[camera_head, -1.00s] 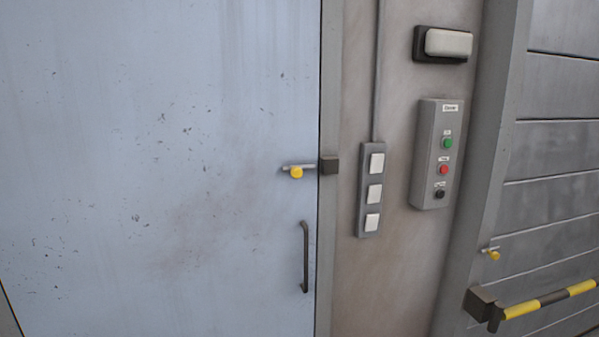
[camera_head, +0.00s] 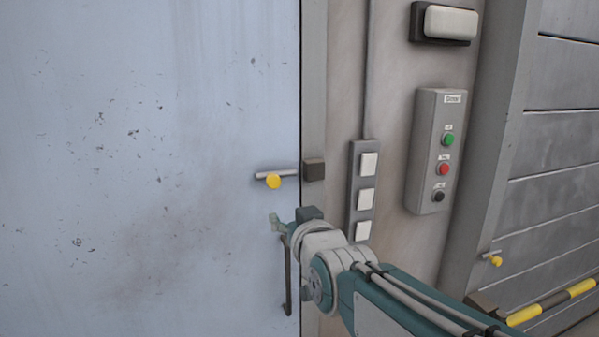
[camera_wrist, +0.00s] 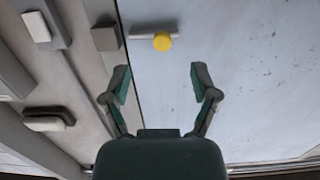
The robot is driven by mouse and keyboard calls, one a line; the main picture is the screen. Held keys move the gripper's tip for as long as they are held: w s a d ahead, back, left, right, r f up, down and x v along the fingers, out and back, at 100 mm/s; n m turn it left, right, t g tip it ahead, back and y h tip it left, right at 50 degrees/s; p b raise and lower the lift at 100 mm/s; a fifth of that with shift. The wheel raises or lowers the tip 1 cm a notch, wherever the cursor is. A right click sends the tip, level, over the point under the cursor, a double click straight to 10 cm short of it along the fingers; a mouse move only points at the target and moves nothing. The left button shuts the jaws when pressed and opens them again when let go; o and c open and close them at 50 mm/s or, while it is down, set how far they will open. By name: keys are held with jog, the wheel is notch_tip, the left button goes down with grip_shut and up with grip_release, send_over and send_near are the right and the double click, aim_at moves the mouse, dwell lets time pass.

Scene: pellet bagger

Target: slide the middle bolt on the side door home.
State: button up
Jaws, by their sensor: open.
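The bolt (camera_head: 262,175) is a short grey bar with a yellow knob (camera_head: 273,181), on the right edge of the pale blue door (camera_head: 150,120). A dark keeper block (camera_head: 314,170) sits on the frame to its right; a small gap shows between bar and block. In the wrist view the yellow knob (camera_wrist: 162,42) and the bar (camera_wrist: 146,36) lie beyond my fingertips, with the keeper block (camera_wrist: 105,38) to the left. My gripper (camera_wrist: 158,82) is open and empty, its two fingers spread apart. In the head view it is just below the knob, apart from it.
A dark door handle (camera_head: 287,275) is below the bolt, partly behind my arm. A switch strip (camera_head: 364,190) and a control box (camera_head: 436,150) with green, red and black buttons are on the wall to the right. Another yellow-knobbed bolt (camera_head: 494,260) is at the far right.

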aim_at(275, 184)
jog(key=shift+t, duration=0.5)
jog(key=x, duration=0.4)
jog(key=r+x, duration=0.1)
jog(key=x, duration=0.8)
jog(key=shift+a+r, duration=0.25)
jog(key=shift+r, duration=0.15)
grip_shut()
